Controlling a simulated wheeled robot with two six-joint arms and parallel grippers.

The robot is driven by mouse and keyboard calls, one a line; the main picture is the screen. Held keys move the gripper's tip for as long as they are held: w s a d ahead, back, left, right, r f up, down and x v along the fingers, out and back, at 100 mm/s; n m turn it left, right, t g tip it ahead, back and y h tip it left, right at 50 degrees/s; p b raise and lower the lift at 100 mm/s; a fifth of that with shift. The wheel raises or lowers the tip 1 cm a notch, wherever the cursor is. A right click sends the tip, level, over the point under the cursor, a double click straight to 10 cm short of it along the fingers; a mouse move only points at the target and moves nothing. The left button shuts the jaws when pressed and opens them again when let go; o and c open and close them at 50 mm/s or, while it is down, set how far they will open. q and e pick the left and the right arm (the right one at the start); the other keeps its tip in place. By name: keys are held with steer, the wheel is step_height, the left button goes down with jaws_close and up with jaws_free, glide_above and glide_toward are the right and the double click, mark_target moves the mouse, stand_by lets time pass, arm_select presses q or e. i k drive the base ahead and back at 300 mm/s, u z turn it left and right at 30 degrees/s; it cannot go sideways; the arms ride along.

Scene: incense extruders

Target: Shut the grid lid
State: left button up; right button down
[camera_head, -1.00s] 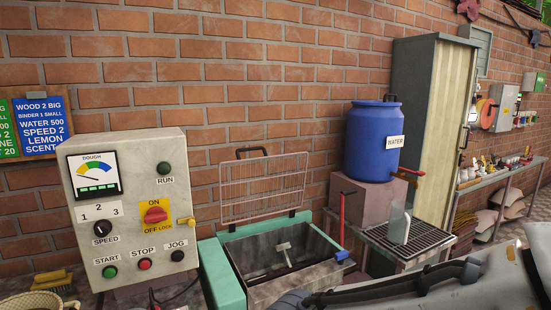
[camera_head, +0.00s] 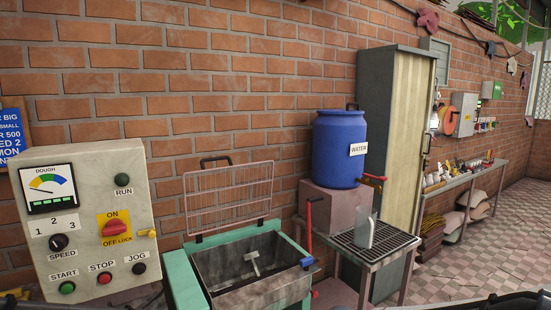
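The grid lid (camera_head: 229,197) is a pale wire grid with a dark handle (camera_head: 215,160) on its top edge. It stands raised, nearly upright, at the back of a steel mixing trough (camera_head: 255,292) set in a teal frame (camera_head: 182,281). The trough is open, and a metal paddle (camera_head: 254,262) shows inside. Neither of my gripper's fingertips shows clearly. A dark arm part of mine crosses the bottom right corner, and a dark strip lies along the bottom left edge.
A control box (camera_head: 92,222) stands left of the trough. A red lever (camera_head: 308,226) rises at the trough's right side. Further right are a blue water barrel (camera_head: 340,148) on a block and a clear jug (camera_head: 366,229) on a slatted stand (camera_head: 390,240). Floor (camera_head: 470,261) is open at right.

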mark_target(199, 239)
steer(key=z, duration=0.25)
steer(key=i, duration=0.8)
steer(key=u, duration=0.65)
steer(key=i, duration=0.55)
steer(key=u, duration=0.45)
